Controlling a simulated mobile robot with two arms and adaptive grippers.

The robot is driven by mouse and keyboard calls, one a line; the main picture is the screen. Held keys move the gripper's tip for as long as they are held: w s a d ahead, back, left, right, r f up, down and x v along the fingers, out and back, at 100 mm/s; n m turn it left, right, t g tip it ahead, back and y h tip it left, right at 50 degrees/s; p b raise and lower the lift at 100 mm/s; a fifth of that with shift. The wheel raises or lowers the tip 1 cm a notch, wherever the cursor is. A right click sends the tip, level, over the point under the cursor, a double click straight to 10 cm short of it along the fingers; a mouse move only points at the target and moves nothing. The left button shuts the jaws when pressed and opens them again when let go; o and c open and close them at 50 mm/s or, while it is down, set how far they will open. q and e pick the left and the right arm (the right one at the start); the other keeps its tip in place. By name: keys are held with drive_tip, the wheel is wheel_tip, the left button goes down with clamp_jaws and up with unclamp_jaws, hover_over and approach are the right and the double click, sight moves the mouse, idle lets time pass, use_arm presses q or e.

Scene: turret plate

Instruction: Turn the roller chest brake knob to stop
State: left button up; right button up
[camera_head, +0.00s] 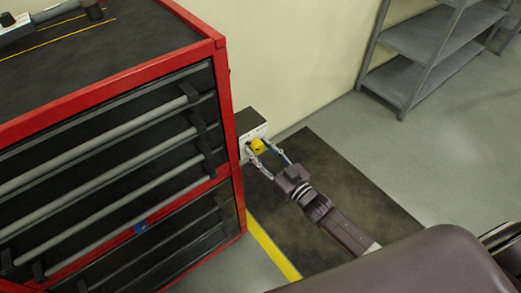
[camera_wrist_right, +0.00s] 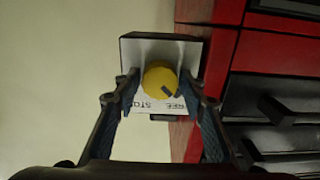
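The yellow brake knob (camera_head: 257,145) sits on a small box (camera_head: 252,127) on the side of the red roller chest (camera_head: 229,120). In the right wrist view the knob (camera_wrist_right: 159,76) carries a dark pointer mark aimed down and right, toward the FREE lettering. STOP lettering is at its lower left, partly covered. My right gripper (camera_head: 263,151) is at the knob, one finger on each side. In the right wrist view the gripper (camera_wrist_right: 159,84) is open around the knob, with narrow gaps apparent; contact is hard to tell. My left gripper is out of view.
The chest's drawers have long grey handles (camera_head: 110,142). Tools (camera_head: 95,11) lie on its dark top. A cream wall (camera_head: 290,60) stands behind the box. A dark floor mat (camera_head: 335,185) with a yellow stripe (camera_head: 270,248) lies below. A grey shelf (camera_head: 430,45) stands at upper right.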

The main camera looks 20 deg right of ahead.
drive_tip(key=c, duration=0.7)
drive_tip(key=shift+m, duration=0.3)
drive_tip(key=m, duration=0.3)
drive_tip(key=shift+m, duration=0.3)
drive_tip(key=m, duration=0.3)
drive_tip(key=shift+m, duration=0.3)
drive_tip(key=m, duration=0.4)
drive_tip(key=shift+f+m+b, duration=0.1)
drive_tip(key=shift+m+b, duration=0.2)
drive_tip(key=shift+b, duration=0.1)
drive_tip(key=m+b, duration=0.2)
drive_tip(key=m, duration=0.3)
drive_tip(key=shift+m, duration=0.4)
